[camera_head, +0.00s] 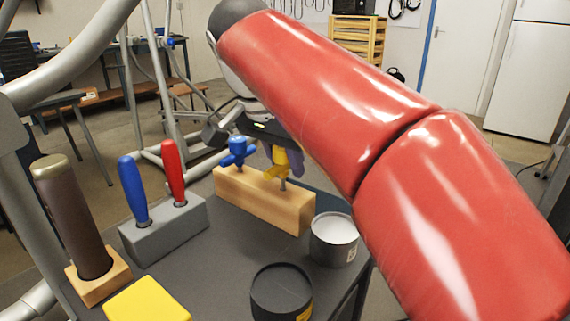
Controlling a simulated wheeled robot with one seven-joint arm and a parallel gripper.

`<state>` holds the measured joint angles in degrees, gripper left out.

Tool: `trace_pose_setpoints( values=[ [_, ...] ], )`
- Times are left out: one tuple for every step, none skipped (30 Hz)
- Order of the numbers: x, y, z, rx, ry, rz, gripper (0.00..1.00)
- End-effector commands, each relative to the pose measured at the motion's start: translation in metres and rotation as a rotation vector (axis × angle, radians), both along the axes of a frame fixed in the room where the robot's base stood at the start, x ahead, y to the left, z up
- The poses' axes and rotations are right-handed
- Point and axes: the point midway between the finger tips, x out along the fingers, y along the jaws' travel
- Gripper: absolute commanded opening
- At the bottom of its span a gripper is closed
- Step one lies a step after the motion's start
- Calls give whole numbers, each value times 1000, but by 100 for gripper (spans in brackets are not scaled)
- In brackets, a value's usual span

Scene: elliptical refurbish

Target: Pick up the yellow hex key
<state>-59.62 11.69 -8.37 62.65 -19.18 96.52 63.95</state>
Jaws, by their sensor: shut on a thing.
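The yellow hex key (278,164) stands upright in the wooden block (261,201), its metal shaft going down to the block's top. My gripper (285,157) is at its handle and shut on it. The fingers are small and partly hidden by the red arm. A blue hex key (238,151) stands in the same block, just to the left of the yellow one.
A grey block (163,229) holds a blue-handled tool (133,188) and a red-handled tool (174,170). A dark cylinder (72,215) stands in a wooden base at left. A yellow box (146,300), white-topped can (333,239) and black can (281,292) stand nearby.

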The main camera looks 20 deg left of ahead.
Motion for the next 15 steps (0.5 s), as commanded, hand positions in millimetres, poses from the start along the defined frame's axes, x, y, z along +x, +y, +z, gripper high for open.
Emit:
trace_pose_setpoints(
  values=[
    [1,0,9,2,-2,-1,0],
    [1,0,14,2,-2,-1,0],
    [1,0,20,1,-1,-1,0],
    [1,1,25,2,-2,-1,0],
    [1,1,31,2,-2,0,0],
    [1,1,38,2,-2,0,0],
    [1,1,44,2,-3,0,0],
    [1,1,45,1,-1,-1,0],
    [1,1,49,1,-2,-1,0],
    [1,1,54,1,-2,-1,0],
    [1,1,58,2,-3,-1,0],
    [1,1,63,1,-1,-1,0],
    [1,1,66,2,-2,-1,0],
    [1,1,68,1,-2,-1,0],
    [1,1,71,2,-3,-2,0]
  ],
)
